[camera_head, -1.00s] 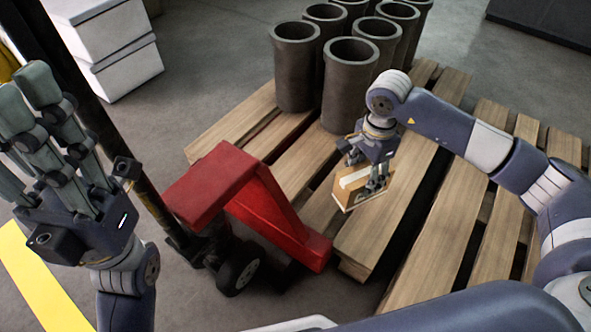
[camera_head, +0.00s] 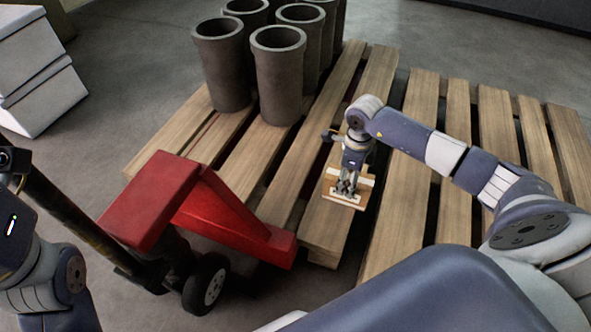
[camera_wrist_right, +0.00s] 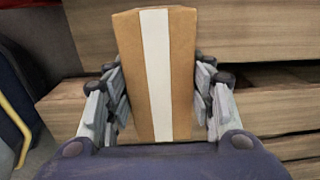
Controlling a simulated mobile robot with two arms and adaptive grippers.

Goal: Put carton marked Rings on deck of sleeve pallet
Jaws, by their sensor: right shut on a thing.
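A small brown carton (camera_head: 346,188) with a white stripe is in my right gripper (camera_head: 349,184), at the front end of the pallet's slats. In the right wrist view the carton (camera_wrist_right: 156,70) stands between the two fingers of the gripper (camera_wrist_right: 158,105), which press on its sides. No Rings marking can be read. The wooden sleeve pallet (camera_head: 405,215) lies under it; I cannot tell whether the carton touches the deck. Several dark grey sleeves (camera_head: 278,75) stand upright at the pallet's back left. My left arm shows at the left edge, with its fingers out of view.
A red pallet jack (camera_head: 185,205) with black wheels stands at the pallet's front left, close to the slats. White boxes (camera_head: 40,75) are stacked at the upper left. The pallet's right side has bare slats with gaps between them.

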